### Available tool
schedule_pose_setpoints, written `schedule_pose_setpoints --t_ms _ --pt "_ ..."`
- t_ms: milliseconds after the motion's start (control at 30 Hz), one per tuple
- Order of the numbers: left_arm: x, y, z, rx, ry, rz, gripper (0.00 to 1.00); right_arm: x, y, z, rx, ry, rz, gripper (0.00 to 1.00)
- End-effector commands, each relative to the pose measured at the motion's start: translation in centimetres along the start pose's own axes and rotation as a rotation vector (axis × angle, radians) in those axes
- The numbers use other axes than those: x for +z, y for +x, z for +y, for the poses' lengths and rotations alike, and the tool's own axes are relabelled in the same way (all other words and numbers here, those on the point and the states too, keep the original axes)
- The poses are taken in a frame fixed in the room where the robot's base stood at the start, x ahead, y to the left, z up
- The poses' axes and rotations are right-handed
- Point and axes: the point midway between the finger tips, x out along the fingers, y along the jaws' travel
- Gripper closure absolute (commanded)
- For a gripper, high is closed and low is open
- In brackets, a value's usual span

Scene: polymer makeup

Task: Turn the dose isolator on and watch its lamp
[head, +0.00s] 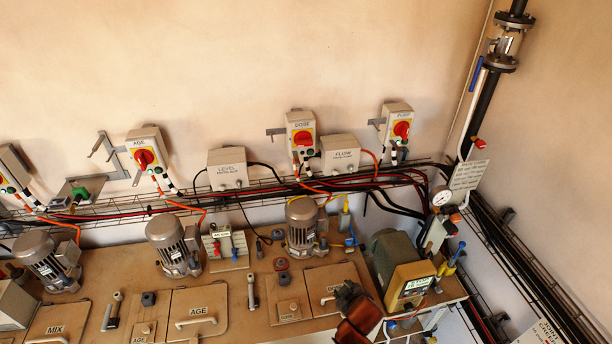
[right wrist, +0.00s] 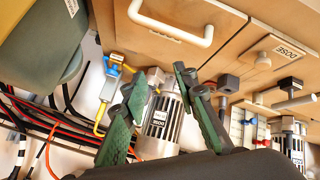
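The dose isolator (head: 301,131) is a pale grey box on the back wall in the head view, labelled DOSE. Its red rotary knob (head: 302,139) sits on a yellow plate; the handle's exact position is too small to read. A small green spot shows at the box's lower edge; I cannot tell whether it is the lamp or is lit. My right gripper (right wrist: 158,82) is open and empty in the right wrist view, its green fingers spread in front of the dose motor (right wrist: 160,120). The isolator is outside that view. My left gripper is not in view.
Similar isolators, AGE (head: 146,152) and PUMP (head: 398,125), flank the dose one. The flow box (head: 341,154) is close on its right, the level box (head: 227,168) to its left. Cables and a wire tray (head: 262,190) run below. The dose motor (head: 301,222) stands under the isolator.

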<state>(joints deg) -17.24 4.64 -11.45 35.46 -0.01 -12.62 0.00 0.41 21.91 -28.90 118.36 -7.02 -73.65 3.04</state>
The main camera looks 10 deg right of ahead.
Motion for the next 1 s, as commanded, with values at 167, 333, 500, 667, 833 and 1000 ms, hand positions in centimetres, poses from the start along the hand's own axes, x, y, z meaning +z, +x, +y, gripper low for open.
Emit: schedule_pose_setpoints --t_ms 167,333,500,667,833,1000 --pt "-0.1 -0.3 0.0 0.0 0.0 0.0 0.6 -9.6 -0.4 2.8 0.1 -0.193 0.13 0.73" --pt "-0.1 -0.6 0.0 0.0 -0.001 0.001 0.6 -19.7 -2.2 6.3 0.249 -0.417 0.257 0.73" --pt "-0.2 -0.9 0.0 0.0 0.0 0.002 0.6 -28.6 -5.3 10.9 0.433 -0.626 0.354 0.73" --pt "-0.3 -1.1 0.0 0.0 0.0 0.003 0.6 -35.0 -8.7 15.3 0.596 -0.774 0.408 0.73" --pt "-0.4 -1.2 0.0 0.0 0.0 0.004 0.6 -38.6 -11.3 18.6 0.708 -0.863 0.429 0.73" --pt "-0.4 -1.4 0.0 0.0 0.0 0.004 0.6 -40.0 -12.1 19.9 0.748 -0.891 0.434 0.73"
